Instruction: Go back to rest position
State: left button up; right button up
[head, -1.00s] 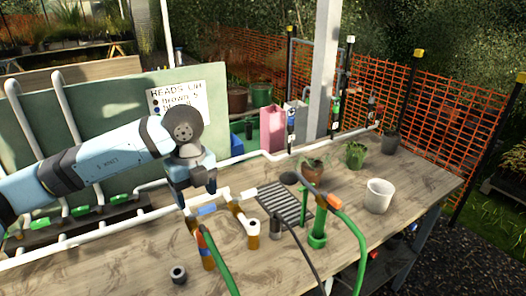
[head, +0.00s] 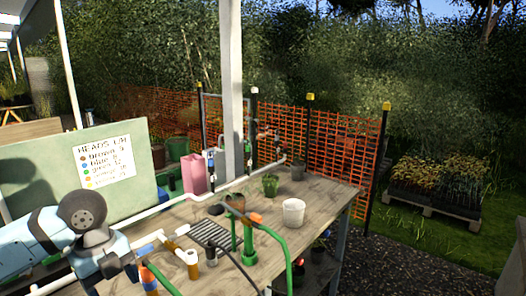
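My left arm comes in at the lower left, light blue and white with a dark grey round joint. My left gripper (head: 112,268) is over the left part of the wooden bench (head: 330,196), near the pipe pieces. Its fingertips are not clear, so I cannot tell whether it is open or shut. Beside it a brown tube piece with blue and orange bands (head: 148,279) stands upright. A white pipe with brown ends (head: 192,264) lies to its right. A green tube stand (head: 248,245) with an orange-tipped hose stands further right. My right gripper is not in view.
A white pot (head: 293,211), a green plant pot (head: 270,185) and a dark pot (head: 298,171) stand on the bench's right part. A grey post (head: 232,90) rises behind it. A green board with a colour list (head: 104,158) stands at the left. Orange mesh fence (head: 330,150) lies behind.

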pick_arm(q)
jog(key=s+d+r+t+h+p, duration=0.1)
jog(key=s+d+h+p, duration=0.15)
jog(key=d+h, duration=0.75)
jog(key=s+d+r+h+p, duration=0.1)
jog(key=s+d+h+p, duration=0.15)
jog(key=d+h, duration=0.75)
jog(key=w+a+f+n+t+y+p, duration=0.1)
jog(key=a+f+n+t+y, duration=0.3)
jog(key=n+t, duration=0.4)
jog(key=w+a+f+n+t+y+p, duration=0.1)
jog(key=a+f+n+t+y+p, duration=0.1)
jog(key=f+n+t+y, duration=0.55)
jog(key=s+a+f+n+g+y+p, duration=0.1)
jog(key=s+a+f+n+g+y, duration=0.1)
jog(key=s+f, duration=0.5)
jog(key=s+a+f+n+g+y, duration=0.3)
jog(key=s+f+n+y, duration=0.2)
jog(key=s+f, duration=0.1)
jog(key=shift+s+f+p, duration=0.35)
jog(key=shift+f+p, duration=0.05)
jog(key=shift+f, duration=0.35)
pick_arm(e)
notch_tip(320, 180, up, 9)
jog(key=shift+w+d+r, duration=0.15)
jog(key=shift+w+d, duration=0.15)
